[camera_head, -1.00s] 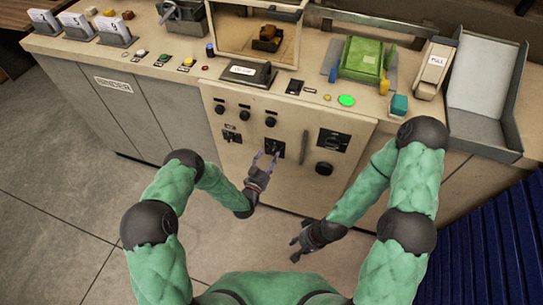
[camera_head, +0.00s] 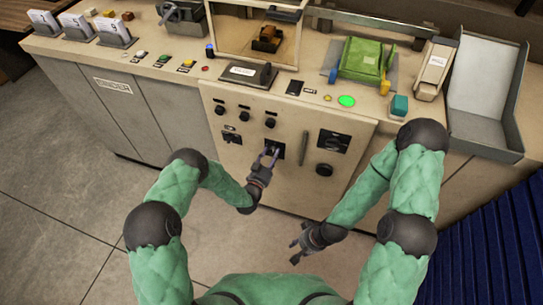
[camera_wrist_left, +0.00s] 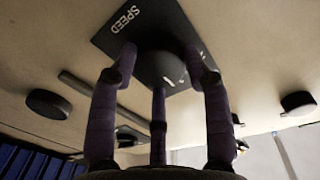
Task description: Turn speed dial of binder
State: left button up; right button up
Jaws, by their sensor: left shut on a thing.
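The speed dial (camera_wrist_left: 158,70) is a dark round knob with light marks, on a black plate lettered SPEED (camera_wrist_left: 122,22) in the left wrist view. In the head view its black plate (camera_head: 281,146) shows on the binder's front panel, partly covered by my fingers. My left gripper (camera_head: 267,155) is shut on the dial, with a finger on either side of it in the wrist view (camera_wrist_left: 163,68). A third finger shows below the knob. My right gripper (camera_head: 294,251) is open and empty, low in front of the cabinet and away from the panel.
Three small knobs (camera_head: 244,111) sit above the dial. A vertical handle (camera_head: 303,148) and a larger round knob (camera_head: 324,170) are to its right. The counter above holds a green device (camera_head: 361,57), a lit green button (camera_head: 346,101) and a grey tray (camera_head: 486,85). The floor in front is clear.

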pick_arm(q)
jog(key=n+b, duration=0.3)
jog(key=n, duration=0.2)
jog(key=shift+w+f, duration=0.1)
jog(key=n+t+b, duration=0.1)
jog(key=n+b, duration=0.1)
jog(key=n, duration=0.2)
jog(key=shift+n, duration=0.3)
jog(key=shift+n+b, duration=0.6)
jog(key=shift+n, duration=0.7)
jog(key=shift+y, duration=0.3)
jog(key=o, duration=1.2)
jog(key=shift+c, duration=0.2)
